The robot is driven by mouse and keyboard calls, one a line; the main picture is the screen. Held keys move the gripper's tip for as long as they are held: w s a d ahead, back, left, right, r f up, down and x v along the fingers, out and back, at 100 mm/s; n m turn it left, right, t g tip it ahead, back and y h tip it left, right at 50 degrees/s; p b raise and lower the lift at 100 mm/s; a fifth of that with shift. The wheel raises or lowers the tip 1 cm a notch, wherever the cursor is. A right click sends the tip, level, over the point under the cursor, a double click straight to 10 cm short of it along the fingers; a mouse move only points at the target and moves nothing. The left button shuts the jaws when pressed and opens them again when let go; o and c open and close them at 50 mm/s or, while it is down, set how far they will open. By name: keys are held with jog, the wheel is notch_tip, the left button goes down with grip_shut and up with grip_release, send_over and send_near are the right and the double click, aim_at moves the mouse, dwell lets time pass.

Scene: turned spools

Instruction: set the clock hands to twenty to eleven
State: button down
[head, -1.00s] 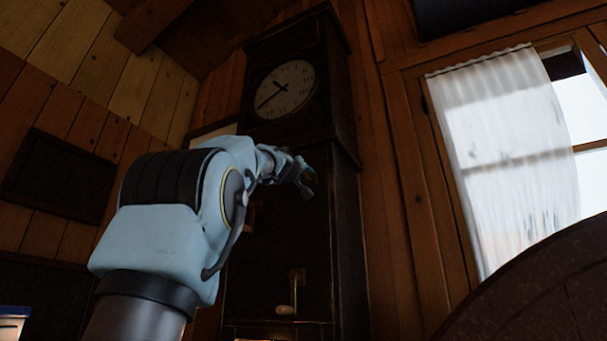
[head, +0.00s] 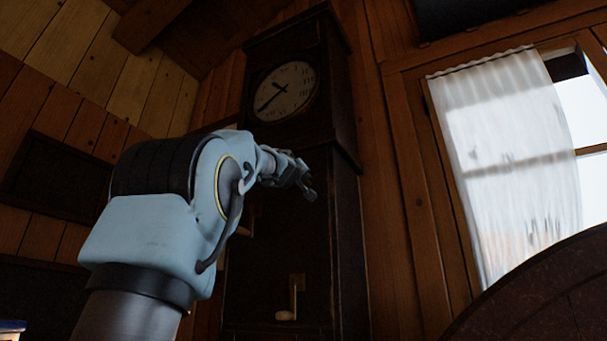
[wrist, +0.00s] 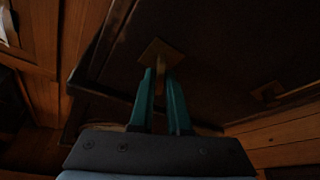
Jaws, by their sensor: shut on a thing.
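The tall dark clock (head: 268,170) stands against the wall, its pale round dial (head: 298,100) near the top in the head view. The short hand points to the upper left and the long hand to the lower left, roughly at the 8. My gripper (head: 308,191) is in front of the case below the dial. In the wrist view my gripper (wrist: 163,78) has its teal fingers shut on a crank, mostly hidden between them, in front of a brass plate (wrist: 159,49). A second crank (head: 288,313) hangs lower on the case and is free.
A window with a white curtain (head: 505,150) is to the right. A dark round-edged thing (head: 545,290) fills the lower right corner. Another brass plate (wrist: 268,91) shows at the right in the wrist view. Plank walls surround the clock.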

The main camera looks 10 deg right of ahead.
dwell(0.3)
jog(key=c, duration=0.9)
grip_release()
jog(key=shift+c, duration=0.2)
jog(key=b+v, duration=0.5)
jog(key=v, duration=0.5)
jog(key=shift+s, duration=0.35)
jog(key=shift+a+f, duration=0.1)
jog(key=shift+a, duration=0.05)
